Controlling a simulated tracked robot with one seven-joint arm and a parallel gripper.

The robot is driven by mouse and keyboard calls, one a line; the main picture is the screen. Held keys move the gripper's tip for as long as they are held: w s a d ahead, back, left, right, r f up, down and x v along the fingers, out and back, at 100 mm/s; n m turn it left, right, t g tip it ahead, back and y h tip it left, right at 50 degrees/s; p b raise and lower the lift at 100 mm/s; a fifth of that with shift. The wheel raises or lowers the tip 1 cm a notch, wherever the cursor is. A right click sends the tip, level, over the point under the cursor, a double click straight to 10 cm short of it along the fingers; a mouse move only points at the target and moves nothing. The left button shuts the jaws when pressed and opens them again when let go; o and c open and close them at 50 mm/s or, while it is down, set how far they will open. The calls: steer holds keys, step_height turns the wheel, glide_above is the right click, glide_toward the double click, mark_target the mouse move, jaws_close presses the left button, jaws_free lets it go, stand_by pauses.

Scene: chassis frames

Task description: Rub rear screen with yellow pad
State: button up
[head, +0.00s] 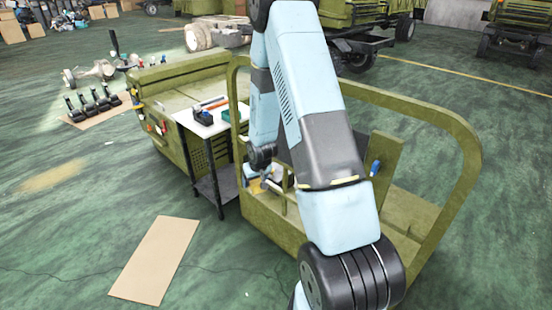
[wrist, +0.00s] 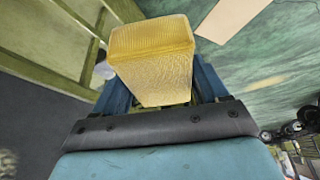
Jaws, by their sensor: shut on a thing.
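The yellow pad (wrist: 152,60) is a ribbed block that fills the upper middle of the wrist view. My gripper (wrist: 160,92) is shut on it, with a blue finger on each side. In the head view my gripper (head: 264,172) is low inside the olive cab frame (head: 455,125), left of my arm, with a bit of the pad (head: 259,187) showing. My arm hides much of the cab. I cannot tell for sure which part is the rear screen. In the wrist view the pad appears apart from the olive bars (wrist: 60,50) at left.
A white-topped cart (head: 205,120) with tools stands against the cab's left side. A cardboard sheet (head: 155,260) lies on the green floor at front left. Olive vehicles (head: 350,30) stand behind. The floor at right is clear.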

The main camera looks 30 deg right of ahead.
steer(key=shift+w+d, duration=0.1)
steer(key=shift+d, duration=0.25)
steer(key=shift+w+f+h, duration=0.15)
steer(key=shift+f+h, duration=0.15)
steer(key=shift+f, duration=0.3)
steer(key=w+d+f+m+t+h, duration=0.2)
steer(key=d+f+t+h, duration=0.35)
steer(key=h, duration=0.35)
steer(key=s+d+r+t+h, duration=0.1)
steer(key=d+r+h, duration=0.1)
steer(key=r+h, duration=0.3)
steer(key=s+d+r+t+h, duration=0.1)
steer(key=s+r+t+h, duration=0.15)
steer(key=r, duration=0.55)
steer(key=w+d, duration=0.3)
steer(key=d, duration=0.2)
steer(key=shift+d+f+g, duration=0.25)
steer(key=shift+g, duration=0.05)
steer(key=shift+w+d, duration=0.2)
steer(key=shift+d, duration=0.25)
steer(key=shift+w+d, duration=0.2)
steer(key=shift+d, duration=0.25)
